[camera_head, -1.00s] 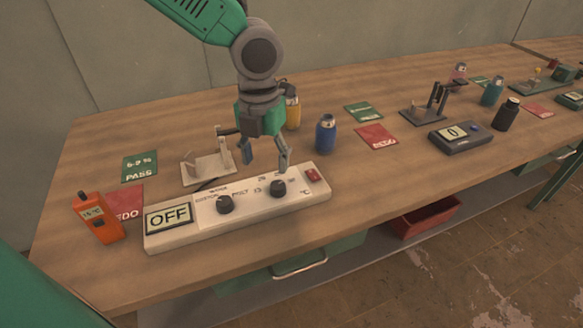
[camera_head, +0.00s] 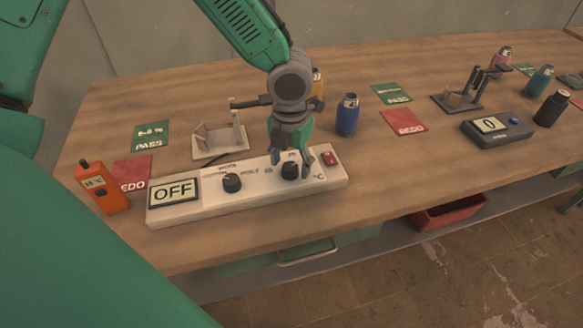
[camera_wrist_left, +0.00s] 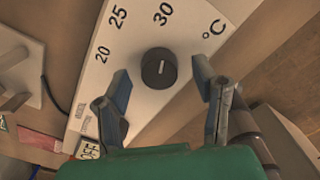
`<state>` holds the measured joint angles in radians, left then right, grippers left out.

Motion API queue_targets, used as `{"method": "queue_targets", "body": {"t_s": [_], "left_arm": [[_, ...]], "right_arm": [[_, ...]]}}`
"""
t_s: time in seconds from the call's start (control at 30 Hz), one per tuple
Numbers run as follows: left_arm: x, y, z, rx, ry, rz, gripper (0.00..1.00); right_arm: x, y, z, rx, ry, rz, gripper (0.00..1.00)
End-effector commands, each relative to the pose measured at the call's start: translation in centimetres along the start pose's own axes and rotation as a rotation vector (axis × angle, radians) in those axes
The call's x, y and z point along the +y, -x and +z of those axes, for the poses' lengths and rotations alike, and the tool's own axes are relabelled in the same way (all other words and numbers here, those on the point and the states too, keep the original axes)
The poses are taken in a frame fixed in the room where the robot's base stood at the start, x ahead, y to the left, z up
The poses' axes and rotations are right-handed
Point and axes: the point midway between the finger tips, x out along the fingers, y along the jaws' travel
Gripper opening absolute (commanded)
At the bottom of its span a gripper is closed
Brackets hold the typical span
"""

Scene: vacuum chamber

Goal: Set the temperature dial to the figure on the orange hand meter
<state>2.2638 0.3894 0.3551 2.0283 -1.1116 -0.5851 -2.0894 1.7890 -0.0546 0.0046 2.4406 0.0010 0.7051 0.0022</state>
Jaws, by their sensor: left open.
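The white control box (camera_head: 210,209) lies along the front of the table, with a display (camera_head: 173,191) reading OFF. Its temperature dial (camera_head: 290,170) is a black knob at the right, below my left gripper (camera_head: 291,158). In the left wrist view the dial (camera_wrist_left: 159,68) has figures 20, 25 and 30 and °C around it. My left gripper (camera_wrist_left: 165,88) is open there, one finger on each side of the dial, apart from it. The orange hand meter (camera_head: 103,187) stands left of the box; its small screen seems to read 18 °C. My right gripper is not in view.
A second black knob (camera_head: 232,183) and a red switch (camera_head: 329,158) are on the box. A small stand (camera_head: 220,143) is behind it. A blue bottle (camera_head: 347,115) stands behind right. Red and green cards lie around; a grey meter (camera_head: 497,129) is farther right.

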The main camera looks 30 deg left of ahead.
Motion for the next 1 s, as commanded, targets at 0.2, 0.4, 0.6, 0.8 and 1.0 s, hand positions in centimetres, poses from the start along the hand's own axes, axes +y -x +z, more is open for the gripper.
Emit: {"method": "queue_targets", "body": {"t_s": [0.2,0.4,0.6,0.8,1.0], "left_arm": [[0.0,-1.27,0.07,0.0,-0.001,0.0,0.54],[-0.01,-1.26,0.04,0.0,0.0,0.0,0.54],[-0.01,-1.25,0.04,0.0,0.0,0.001,0.04],[0.01,-1.24,0.05,0.0,0.003,0.001,0.04],[-0.02,-1.16,0.04,0.001,0.045,0.001,0.04]], "right_arm": [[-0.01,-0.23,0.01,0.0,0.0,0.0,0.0],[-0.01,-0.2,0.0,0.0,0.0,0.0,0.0],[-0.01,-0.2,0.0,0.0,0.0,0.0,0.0],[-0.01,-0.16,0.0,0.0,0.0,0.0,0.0],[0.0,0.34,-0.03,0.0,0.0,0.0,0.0]]}}
